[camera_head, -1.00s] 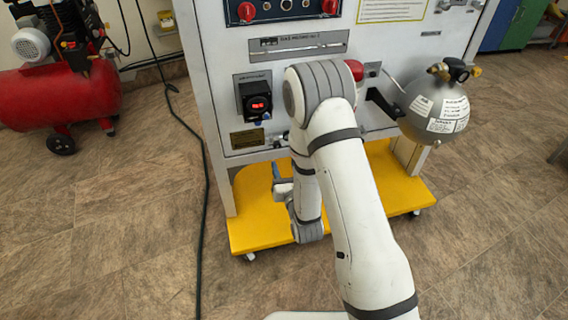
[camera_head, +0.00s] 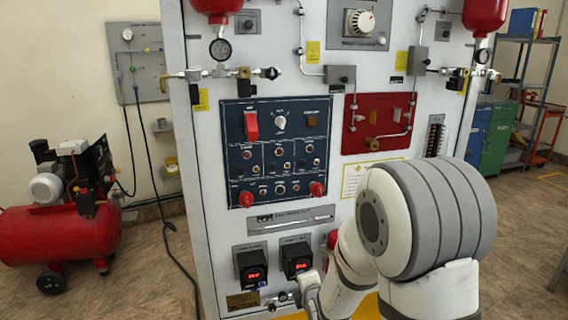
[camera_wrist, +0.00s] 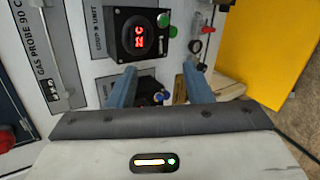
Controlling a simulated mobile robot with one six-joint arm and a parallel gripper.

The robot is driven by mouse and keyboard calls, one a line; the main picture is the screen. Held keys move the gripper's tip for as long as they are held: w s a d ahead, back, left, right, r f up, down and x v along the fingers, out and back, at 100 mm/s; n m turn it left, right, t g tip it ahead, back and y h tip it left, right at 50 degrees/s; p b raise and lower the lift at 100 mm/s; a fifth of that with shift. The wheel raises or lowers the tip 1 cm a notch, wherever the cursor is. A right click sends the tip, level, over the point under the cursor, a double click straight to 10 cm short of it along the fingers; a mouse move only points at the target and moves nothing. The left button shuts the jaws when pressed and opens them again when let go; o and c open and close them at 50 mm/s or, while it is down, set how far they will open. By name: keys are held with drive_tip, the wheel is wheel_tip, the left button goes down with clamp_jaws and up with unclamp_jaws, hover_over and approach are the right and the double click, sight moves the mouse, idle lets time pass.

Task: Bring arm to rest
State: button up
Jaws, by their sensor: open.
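My gripper (camera_wrist: 160,88) shows in the wrist view with its two blue-grey fingers apart and nothing between them. It faces the lower part of the trainer panel (camera_head: 220,200), close to a digital display unit (camera_wrist: 137,37) with a red reading. I cannot tell whether the fingers touch anything. The panel has a dark blue control section (camera_head: 277,150) and a red section (camera_head: 378,123).
A red air compressor (camera_head: 60,225) stands on the floor at left. Two display units, the left one (camera_head: 251,266) and the right one (camera_head: 297,258), sit low on the panel. A yellow base (camera_wrist: 262,50) shows in the wrist view. Cabinets (camera_head: 490,135) stand at back right.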

drive_tip(key=s+d+r+m+g+p, duration=0.3)
drive_tip(key=s+r+m+p, duration=0.2)
drive_tip(key=s+r+m, duration=0.2)
drive_tip(key=s+d+r+m+g+h+p, duration=0.1)
drive_tip(key=s+d+r+m+g+p, duration=0.2)
drive_tip(key=s+r, duration=0.7)
drive_tip(key=s+d+r+m+g+h+p, duration=0.1)
drive_tip(key=s+d+r+m+g+p, duration=0.2)
drive_tip(key=s+r+m+p, duration=0.4)
wheel_tip(320, 180, up, 5)
drive_tip(key=s+m, duration=0.1)
drive_tip(key=m, duration=0.4)
drive_tip(key=shift+s+d, duration=0.25)
drive_tip(key=shift+s, duration=0.15)
